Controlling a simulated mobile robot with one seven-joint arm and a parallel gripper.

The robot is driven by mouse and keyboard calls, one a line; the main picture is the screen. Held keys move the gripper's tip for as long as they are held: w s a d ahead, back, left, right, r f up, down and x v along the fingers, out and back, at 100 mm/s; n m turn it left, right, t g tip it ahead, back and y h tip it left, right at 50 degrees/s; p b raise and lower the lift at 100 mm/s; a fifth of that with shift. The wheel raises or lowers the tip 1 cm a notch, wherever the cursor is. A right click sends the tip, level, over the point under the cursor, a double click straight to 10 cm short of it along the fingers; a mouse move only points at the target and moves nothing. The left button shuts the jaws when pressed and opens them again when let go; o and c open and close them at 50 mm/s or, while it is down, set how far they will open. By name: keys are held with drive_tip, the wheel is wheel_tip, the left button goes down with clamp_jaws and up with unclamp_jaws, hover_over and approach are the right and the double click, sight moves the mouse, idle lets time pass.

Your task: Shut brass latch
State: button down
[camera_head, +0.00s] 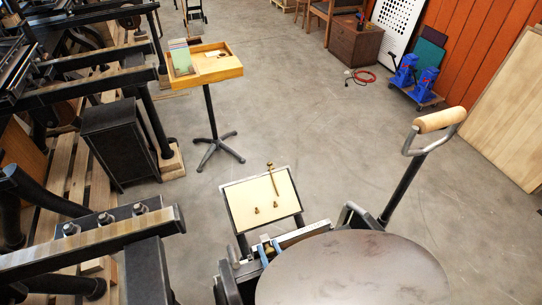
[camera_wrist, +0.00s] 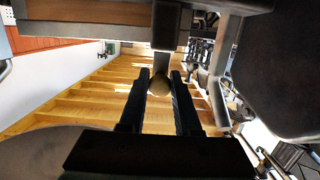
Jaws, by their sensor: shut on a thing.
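In the wrist view my gripper (camera_wrist: 160,80) has its two black fingers closed around a rounded, dull brownish knob (camera_wrist: 158,86) below a short grey bar. I cannot tell whether this knob belongs to the brass latch. My gripper is not visible in the head view. There, a thin brass rod with a small knob (camera_head: 271,178) stands at the upper edge of a pale, dark-framed board (camera_head: 240,212). Two small brass pieces sit on the board. Which of these brass parts is the latch cannot be told. A dark round disc (camera_head: 350,270) lies in front, near the board.
A lever with a wooden grip (camera_head: 440,119) rises right of the disc. Dark press frames (camera_head: 90,240) crowd the left. A yellow tray stand (camera_head: 205,68) is behind. The grey floor is open in the middle. Wooden slats (camera_wrist: 90,105) lie beyond the fingers in the wrist view.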

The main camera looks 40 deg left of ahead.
drive_tip(key=p, duration=0.1)
drive_tip(key=h+p, duration=0.1)
drive_tip(key=p, duration=0.1)
drive_tip(key=shift+w+a+r+g, duration=0.1)
drive_tip(key=shift+a+r+g, duration=0.1)
drive_tip(key=shift+r+g, duration=0.15)
drive_tip(key=shift+f, duration=0.1)
drive_tip(key=shift+f+h, duration=0.2)
drive_tip(key=shift+h, duration=0.1)
drive_tip(key=c, duration=0.6)
unclamp_jaws()
drive_tip(key=shift+d, duration=0.15)
drive_tip(key=v, duration=1.2)
drive_tip(key=shift+s+d+r+b, duration=0.1)
drive_tip(key=shift+s+d+b, duration=0.1)
drive_tip(key=shift+d+b, duration=0.1)
